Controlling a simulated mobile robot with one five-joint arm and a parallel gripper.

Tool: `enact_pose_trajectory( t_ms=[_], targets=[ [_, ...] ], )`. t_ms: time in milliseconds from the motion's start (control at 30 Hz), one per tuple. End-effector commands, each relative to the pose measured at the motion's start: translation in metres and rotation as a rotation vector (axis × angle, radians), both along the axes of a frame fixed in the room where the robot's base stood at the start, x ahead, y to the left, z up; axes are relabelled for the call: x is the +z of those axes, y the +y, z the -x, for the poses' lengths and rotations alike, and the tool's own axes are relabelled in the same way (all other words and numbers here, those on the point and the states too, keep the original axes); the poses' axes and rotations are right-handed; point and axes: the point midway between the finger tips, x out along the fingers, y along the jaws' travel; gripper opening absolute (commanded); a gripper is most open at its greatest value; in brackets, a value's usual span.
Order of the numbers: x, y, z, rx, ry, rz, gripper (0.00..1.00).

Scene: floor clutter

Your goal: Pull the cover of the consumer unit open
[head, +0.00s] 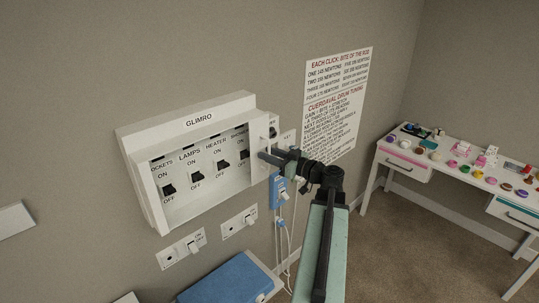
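The consumer unit (187,162) is a white box on the wall, marked GLIMRO, left of the middle in the head view. Its cover (200,118) is a white frame around a window, and labelled black switches show through it. The cover looks closed; I cannot tell whether it is slightly ajar. My gripper (270,156) is at the right edge of the unit, its dark fingers pointing left towards a small upright white part (265,148), perhaps a handle. Whether they touch it or grip it is not clear. My gripper hides part of the unit's right side.
Wall sockets with switches (182,249) sit below the unit. A blue plug-in device (278,190) with cables hangs beside my gripper. A blue-topped box (228,280) is below. A text sign (338,105) is on the wall. A cluttered white desk (402,161) stands right, with open floor before it.

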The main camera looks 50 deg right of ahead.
Motion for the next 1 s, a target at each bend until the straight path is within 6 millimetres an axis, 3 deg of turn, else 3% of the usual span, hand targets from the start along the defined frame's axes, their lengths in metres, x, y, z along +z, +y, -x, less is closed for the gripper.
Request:
enact_pose_trajectory(
  t_ms=[233,367,1000],
  targets=[
    [0.0000,0.0000,-0.0014,-0.001,0.000,0.000,0.32],
    [-0.0001,-0.0001,-0.0012,-0.001,0.000,0.000,0.00],
    [-0.0001,-0.0009,-0.0004,-0.002,0.000,0.000,0.00]
  ],
)
